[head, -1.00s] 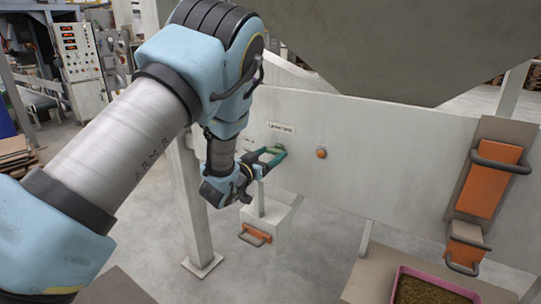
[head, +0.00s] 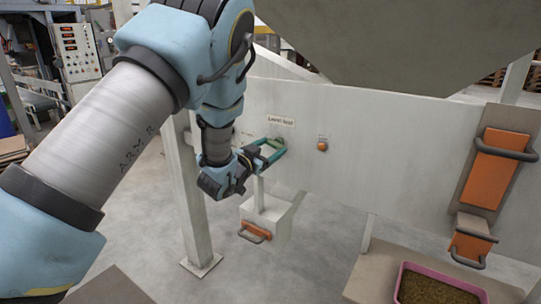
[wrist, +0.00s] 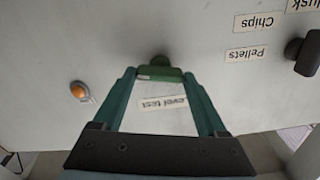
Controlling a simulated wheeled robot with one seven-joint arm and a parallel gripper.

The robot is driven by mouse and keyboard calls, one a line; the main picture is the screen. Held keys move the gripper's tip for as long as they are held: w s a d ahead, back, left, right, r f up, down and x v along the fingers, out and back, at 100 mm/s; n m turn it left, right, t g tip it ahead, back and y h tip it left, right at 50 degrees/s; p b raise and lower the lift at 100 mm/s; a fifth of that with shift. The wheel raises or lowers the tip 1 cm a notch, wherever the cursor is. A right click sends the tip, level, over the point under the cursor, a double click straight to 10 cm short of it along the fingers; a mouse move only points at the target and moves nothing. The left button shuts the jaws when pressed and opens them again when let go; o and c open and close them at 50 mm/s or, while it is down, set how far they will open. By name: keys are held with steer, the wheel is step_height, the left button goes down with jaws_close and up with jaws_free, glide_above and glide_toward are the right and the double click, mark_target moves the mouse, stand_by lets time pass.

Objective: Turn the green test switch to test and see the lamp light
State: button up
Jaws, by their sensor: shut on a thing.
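The green test switch (wrist: 160,73) sits on a pale panel, and my gripper (head: 275,149) is closed on it. In the wrist view the green fingertips of my gripper (wrist: 160,74) lie on either side of the switch. In the head view the fingers largely hide it, so its exact angle is hard to read. A "Level test" label (head: 281,121) is above it; it shows upside down between the fingers in the wrist view (wrist: 163,104). The round orange lamp (head: 322,146) is to the right of the switch. It also shows in the wrist view (wrist: 80,90); I cannot tell whether it is lit.
In the wrist view a dark knob (wrist: 306,53) is beside "Pellets" and "Chips" labels. Below my gripper is a pale box with an orange handled front (head: 256,231). Orange hatches (head: 495,168) and a pink pellet tray (head: 402,284) are at right.

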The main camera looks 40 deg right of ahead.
steer(key=m+b, duration=0.9)
steer(key=b, duration=0.1)
steer(key=shift+f, duration=0.1)
stand_by(0.3)
steer(key=o, duration=1.3)
steer(key=b+v, duration=0.1)
steer(key=v, duration=1)
steer(key=shift+b, duration=0.4)
